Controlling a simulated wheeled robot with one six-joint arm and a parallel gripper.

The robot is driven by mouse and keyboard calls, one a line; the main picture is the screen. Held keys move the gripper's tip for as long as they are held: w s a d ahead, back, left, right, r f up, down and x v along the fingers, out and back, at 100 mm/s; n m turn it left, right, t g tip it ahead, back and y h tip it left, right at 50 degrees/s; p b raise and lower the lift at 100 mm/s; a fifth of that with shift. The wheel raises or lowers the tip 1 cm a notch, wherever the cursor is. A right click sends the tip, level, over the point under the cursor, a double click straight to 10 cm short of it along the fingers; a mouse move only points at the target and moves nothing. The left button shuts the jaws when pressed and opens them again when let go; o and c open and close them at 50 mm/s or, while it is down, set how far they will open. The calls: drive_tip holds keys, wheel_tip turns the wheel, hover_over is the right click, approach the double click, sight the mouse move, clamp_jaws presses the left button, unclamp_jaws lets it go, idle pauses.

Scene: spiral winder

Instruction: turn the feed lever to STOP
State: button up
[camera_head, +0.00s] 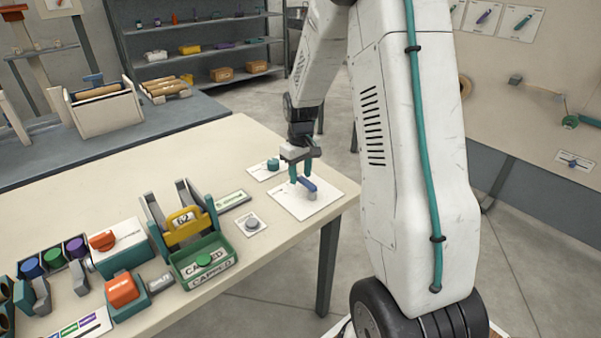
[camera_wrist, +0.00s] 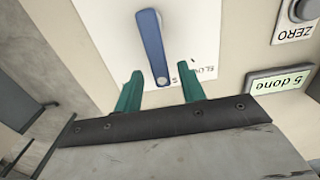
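The feed lever (camera_head: 307,184) is a blue bar over a white card (camera_head: 327,204) at the table's right corner. Lettering reading SLOW shows on the card beside my right-hand finger; other lettering is partly hidden, and I cannot read STOP. My gripper (camera_head: 300,177) points down over the card. Its teal fingers (camera_wrist: 160,73) are apart, one each side of the lever's lower end, with visible gaps.
A ZERO button (camera_head: 252,224) and a green "5 done" display (camera_wrist: 282,80) are beside the card. A teal knob (camera_head: 273,164) sits on another card behind. The yellow-topped winder (camera_head: 183,222) and green tray (camera_head: 204,262) stand left. The table between has some bare room.

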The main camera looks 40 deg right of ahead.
sight(301, 177)
drive_tip(key=shift+r, duration=0.1)
wheel_tip(301, 177, up, 8)
drive_tip(key=shift+f, duration=0.2)
idle(0.7)
drive_tip(key=shift+s, duration=0.1)
drive_tip(key=s+a+r, duration=0.4)
drive_tip(key=s+a, duration=0.2)
drive_tip(key=s, duration=0.3)
drive_tip(key=s+a+r+t, duration=0.1)
drive_tip(key=s+a+r, duration=0.3)
drive_tip(key=s+a, duration=0.3)
drive_tip(key=s+a+r, duration=0.5)
drive_tip(key=s+a, duration=0.1)
drive_tip(key=s, duration=0.7)
drive_tip(key=shift+a, duration=0.15)
drive_tip(key=shift+r, duration=0.1)
